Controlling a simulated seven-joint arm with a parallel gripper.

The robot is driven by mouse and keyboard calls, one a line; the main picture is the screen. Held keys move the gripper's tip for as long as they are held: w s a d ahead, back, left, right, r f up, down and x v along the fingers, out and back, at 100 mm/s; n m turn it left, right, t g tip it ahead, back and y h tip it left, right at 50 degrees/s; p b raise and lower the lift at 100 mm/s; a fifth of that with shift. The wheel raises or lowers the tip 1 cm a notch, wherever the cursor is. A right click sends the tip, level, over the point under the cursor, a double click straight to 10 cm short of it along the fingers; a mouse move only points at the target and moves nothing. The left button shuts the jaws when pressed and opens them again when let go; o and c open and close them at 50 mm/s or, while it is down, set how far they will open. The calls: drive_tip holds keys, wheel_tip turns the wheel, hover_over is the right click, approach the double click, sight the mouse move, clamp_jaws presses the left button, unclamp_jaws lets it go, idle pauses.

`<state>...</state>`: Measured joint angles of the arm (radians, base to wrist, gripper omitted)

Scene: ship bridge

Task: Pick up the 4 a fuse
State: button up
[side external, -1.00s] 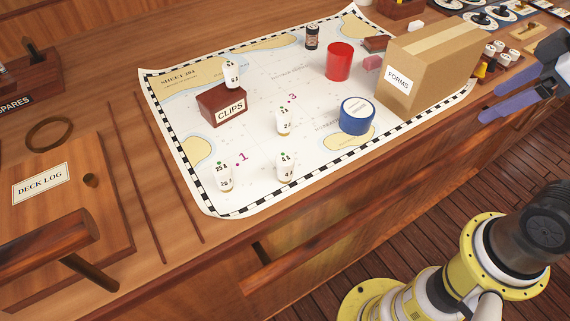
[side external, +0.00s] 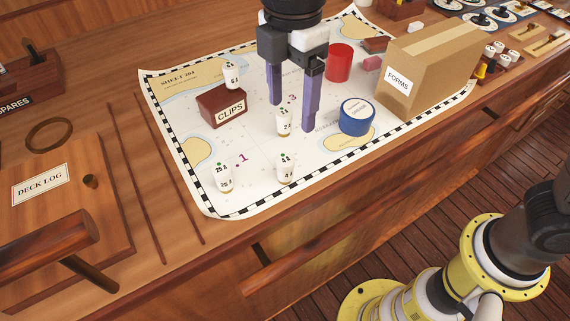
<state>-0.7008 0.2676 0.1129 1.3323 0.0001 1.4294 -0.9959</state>
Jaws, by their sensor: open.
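The 4 A fuse (side external: 285,168) is a small white cylinder with a green dot on top, standing upright near the front edge of the chart. Similar white fuses stand nearby: one marked 2 (side external: 284,123) behind it, one marked 25 A (side external: 223,178) to its left, and one (side external: 232,75) by the clips box. My gripper (side external: 292,116) points down over the chart with its purple fingers apart and nothing between them that I can make out. It is behind the 4 A fuse, close to the fuse marked 2; whether it touches that one I cannot tell.
The chart (side external: 190,105) also holds the brown CLIPS box (side external: 223,104), a blue tape roll (side external: 357,116), a red cylinder (side external: 339,62) and a FORMS carton (side external: 430,70). A DECK LOG board (side external: 60,205) lies left. Chart around the 4 A fuse is clear.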

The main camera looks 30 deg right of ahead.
sight(285, 158)
drive_tip(key=f, duration=0.8)
drive_tip(key=shift+s+a+f, duration=0.1)
drive_tip(key=shift+s+a, duration=0.05)
drive_tip(key=shift+a, duration=0.05)
drive_tip(key=shift+w+a+f, duration=0.1)
drive_tip(key=shift+w+f, duration=0.05)
drive_tip(key=shift+f, duration=1.25)
drive_tip(key=shift+w+a+f, duration=0.1)
drive_tip(key=shift+f, duration=1.3)
clamp_jaws()
